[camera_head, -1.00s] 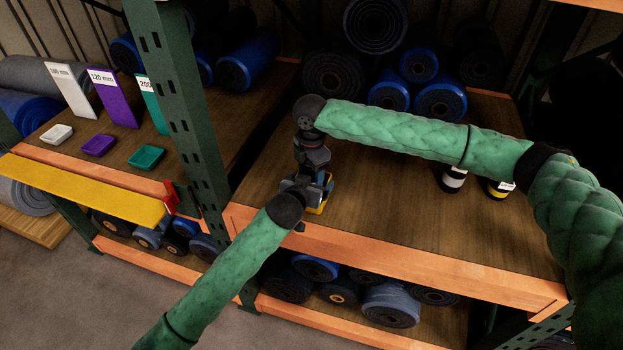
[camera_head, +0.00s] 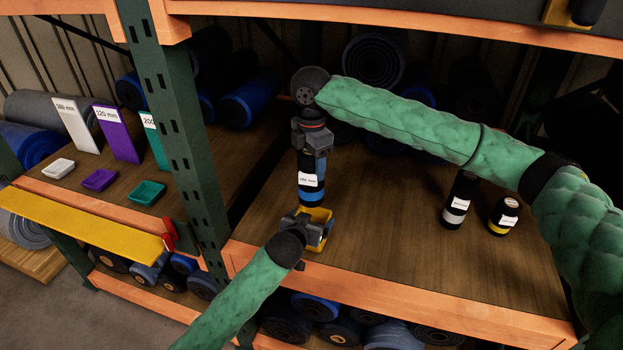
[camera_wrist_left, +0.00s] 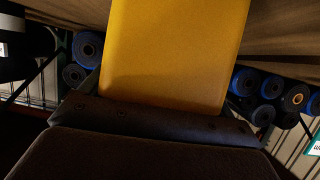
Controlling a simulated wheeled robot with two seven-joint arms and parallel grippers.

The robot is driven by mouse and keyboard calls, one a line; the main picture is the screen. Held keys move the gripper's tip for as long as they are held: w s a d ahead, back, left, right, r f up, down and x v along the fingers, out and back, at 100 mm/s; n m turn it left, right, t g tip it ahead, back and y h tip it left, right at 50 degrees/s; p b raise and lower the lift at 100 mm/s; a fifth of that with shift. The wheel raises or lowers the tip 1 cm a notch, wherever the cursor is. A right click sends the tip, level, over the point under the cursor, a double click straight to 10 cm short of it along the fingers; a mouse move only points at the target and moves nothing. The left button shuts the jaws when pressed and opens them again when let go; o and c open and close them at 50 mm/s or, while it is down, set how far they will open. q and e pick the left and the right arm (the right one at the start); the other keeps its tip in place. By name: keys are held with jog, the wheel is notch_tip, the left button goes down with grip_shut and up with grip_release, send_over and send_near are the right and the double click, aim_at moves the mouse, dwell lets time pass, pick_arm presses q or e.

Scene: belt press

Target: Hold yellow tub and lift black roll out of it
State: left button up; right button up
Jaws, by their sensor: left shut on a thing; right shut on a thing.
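The yellow tub (camera_head: 321,216) stands on the wooden shelf near its front edge. My left gripper (camera_head: 314,230) is shut on the tub at its near side; the tub's yellow wall (camera_wrist_left: 175,50) fills the middle of the left wrist view. The black roll (camera_head: 311,168), with a white label and a blue band near its lower end, is upright above the tub. My right gripper (camera_head: 311,145) is shut on the roll's top from above. The roll's lower end is close over the tub's opening; I cannot tell whether it is fully clear of the rim.
Two other black rolls with white labels, one taller (camera_head: 459,200) and one with a yellow band (camera_head: 503,215), stand to the right on the shelf. A green upright (camera_head: 185,130) is at the left. White, purple and teal trays (camera_head: 148,193) lie beyond it. The shelf's middle is clear.

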pick_arm(q)
jog(key=shift+f, duration=0.1)
pick_arm(e)
jog(key=shift+r, duration=1)
pick_arm(q)
jog(key=o, duration=0.8)
